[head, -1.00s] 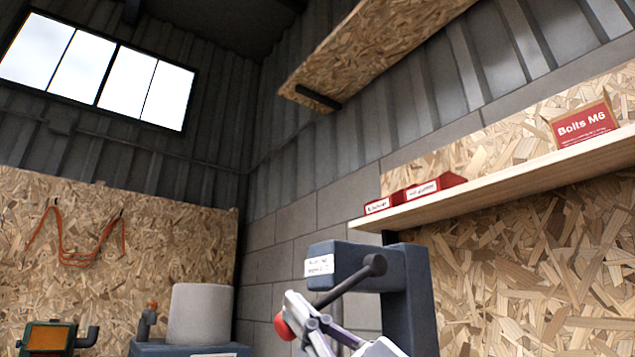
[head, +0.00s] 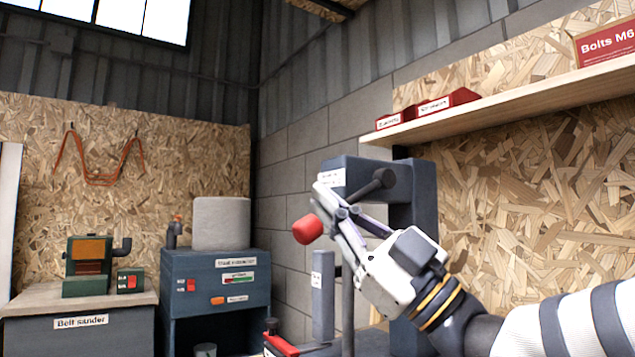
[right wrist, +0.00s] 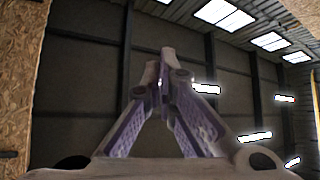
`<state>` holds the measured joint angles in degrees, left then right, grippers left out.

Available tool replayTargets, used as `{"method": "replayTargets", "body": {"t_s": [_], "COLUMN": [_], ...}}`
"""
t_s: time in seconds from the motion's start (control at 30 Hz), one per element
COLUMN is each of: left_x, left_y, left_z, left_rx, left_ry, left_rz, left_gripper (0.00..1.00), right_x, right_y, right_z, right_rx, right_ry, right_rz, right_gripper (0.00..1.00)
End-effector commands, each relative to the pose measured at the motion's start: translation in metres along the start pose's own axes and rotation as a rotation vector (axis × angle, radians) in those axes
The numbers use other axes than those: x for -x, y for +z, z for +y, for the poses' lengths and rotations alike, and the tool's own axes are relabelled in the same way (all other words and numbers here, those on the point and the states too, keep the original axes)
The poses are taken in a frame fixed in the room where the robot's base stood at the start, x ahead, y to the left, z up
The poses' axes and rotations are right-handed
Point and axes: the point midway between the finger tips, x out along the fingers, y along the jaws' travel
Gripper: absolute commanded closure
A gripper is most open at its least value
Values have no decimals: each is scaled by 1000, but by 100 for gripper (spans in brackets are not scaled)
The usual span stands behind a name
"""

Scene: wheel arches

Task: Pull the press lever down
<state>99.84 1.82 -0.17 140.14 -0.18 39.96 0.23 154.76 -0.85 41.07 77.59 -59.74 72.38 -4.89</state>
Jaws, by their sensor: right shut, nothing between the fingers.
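The press (head: 415,205) is a dark blue-grey frame standing right of centre in the head view. Its lever (head: 367,188) is a dark rod that slopes down to the left from a round hub to a red knob (head: 308,229). My right gripper (head: 322,188) is shut and empty. Its fingers overlap the press head and lever in the picture, with the tips just above the knob; I cannot tell whether they touch the lever. In the right wrist view the closed fingers (right wrist: 165,60) show against a dark wall, with no lever visible. My left gripper is out of view.
A wooden shelf (head: 500,112) with red boxes (head: 437,103) runs above and right of the press. A blue cabinet (head: 215,290) and a green belt sander (head: 88,265) stand at the left. A red-topped item (head: 281,345) is low beside the press.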

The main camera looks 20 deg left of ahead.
Motion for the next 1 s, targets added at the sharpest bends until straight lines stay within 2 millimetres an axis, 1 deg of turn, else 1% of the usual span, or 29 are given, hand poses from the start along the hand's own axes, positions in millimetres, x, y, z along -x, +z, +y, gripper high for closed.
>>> {"method": "replayTargets", "body": {"t_s": [0.03, 0.1, 0.2, 0.33, 0.5, 1.0], "left_x": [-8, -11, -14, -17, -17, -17], "left_y": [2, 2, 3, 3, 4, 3], "left_z": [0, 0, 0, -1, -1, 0], "left_rx": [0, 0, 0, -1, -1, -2], "left_ry": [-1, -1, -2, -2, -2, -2], "left_rz": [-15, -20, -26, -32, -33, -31], "left_gripper": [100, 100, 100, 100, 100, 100], "right_x": [18, 35, 53, 68, 74, 73], "right_y": [10, 10, 8, 7, 6, 5], "right_z": [-1, -1, 0, 1, 2, 1], "right_rx": [-11, -11, -10, -7, -6, -6], "right_ry": [5, 5, 5, 2, 2, 0], "right_rz": [-10, -10, -8, -6, -3, -3], "right_gripper": [100, 100, 100, 100, 100, 100]}}
